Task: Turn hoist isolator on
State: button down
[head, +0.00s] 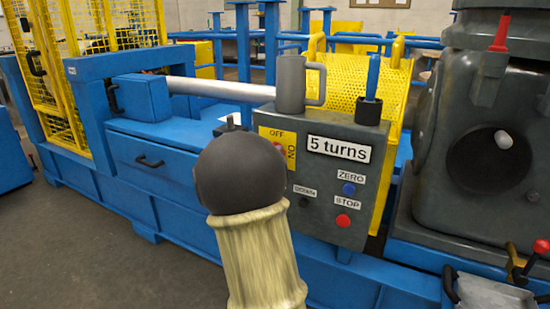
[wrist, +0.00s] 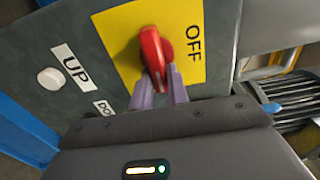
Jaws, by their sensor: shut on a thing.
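The hoist isolator is a red rotary knob (wrist: 152,50) on a yellow plate (wrist: 118,30). In the wrist view the word OFF is beside the knob, and the knob's handle points down the picture, away from OFF. My gripper (wrist: 159,88) has its two pale purple fingers shut on the handle's end, one on each side. A bit of the red knob shows there. My dark wrist hides my fingers and the plate's lower part in that view.
The grey control box (head: 370,135) carries a "5 turns" display (head: 339,149), a blue ZERO button (head: 349,189) and a red STOP button (head: 343,220). A grey mug-like object (head: 291,84) and a blue-handled tool (head: 372,78) stand on top. A white button (wrist: 50,78) sits near UP.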

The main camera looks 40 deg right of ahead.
jog(key=shift+f, duration=0.1)
jog(key=c, duration=1.4)
grip_release()
jog(key=shift+o, duration=0.2)
jog(key=p+v, duration=0.4)
jog(key=v, duration=1.3)
jog(key=shift+a+p, duration=0.25)
jog(key=shift+p, duration=0.05)
jog(key=shift+s, duration=0.15)
